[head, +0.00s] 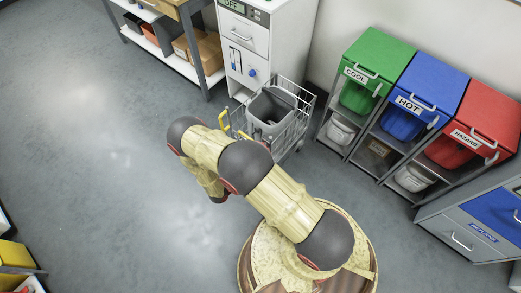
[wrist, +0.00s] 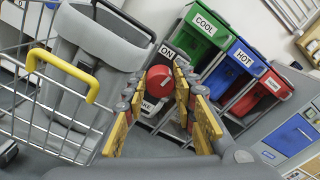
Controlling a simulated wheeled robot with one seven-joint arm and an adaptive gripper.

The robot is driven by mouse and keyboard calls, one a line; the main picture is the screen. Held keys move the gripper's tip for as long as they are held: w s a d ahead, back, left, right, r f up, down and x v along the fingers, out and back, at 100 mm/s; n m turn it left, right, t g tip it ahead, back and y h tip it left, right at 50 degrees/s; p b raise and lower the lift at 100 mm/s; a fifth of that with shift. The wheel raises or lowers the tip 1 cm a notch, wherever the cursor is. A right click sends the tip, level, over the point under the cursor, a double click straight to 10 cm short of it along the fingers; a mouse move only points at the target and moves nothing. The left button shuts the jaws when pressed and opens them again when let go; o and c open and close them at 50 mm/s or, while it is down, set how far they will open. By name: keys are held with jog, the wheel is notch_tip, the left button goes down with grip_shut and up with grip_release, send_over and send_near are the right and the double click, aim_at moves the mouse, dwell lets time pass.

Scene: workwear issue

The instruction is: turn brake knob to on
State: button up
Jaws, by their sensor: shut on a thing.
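The brake knob (wrist: 159,78) is a round red knob in the wrist view, on a dark mount beside the wire cart (wrist: 52,118). An ON label (wrist: 167,51) sits above it. A second label (wrist: 150,104), partly hidden by a finger, sits below it and seems to read BRAKE. My gripper (wrist: 160,84) has its yellow-padded fingers on both sides of the knob and is shut on it. I cannot tell which way the knob points. In the head view my arm hides the knob and the fingers; the cart (head: 302,122) shows behind the arm.
A grey bin (wrist: 95,45) sits in the cart, which has a yellow handle (wrist: 62,70). Green (head: 378,52), blue (head: 432,85) and red (head: 485,115) bins stand right of the cart. A white cabinet (head: 270,50) stands behind it. Open floor lies left.

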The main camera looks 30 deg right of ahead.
jog(key=n+b, duration=0.1)
jog(key=n, duration=0.9)
jog(key=shift+w+f, duration=0.1)
jog(key=shift+f, duration=0.05)
jog(key=shift+n, duration=0.5)
jog(key=o, duration=1.2)
jog(key=shift+c, duration=0.2)
jog(key=v, duration=1.2)
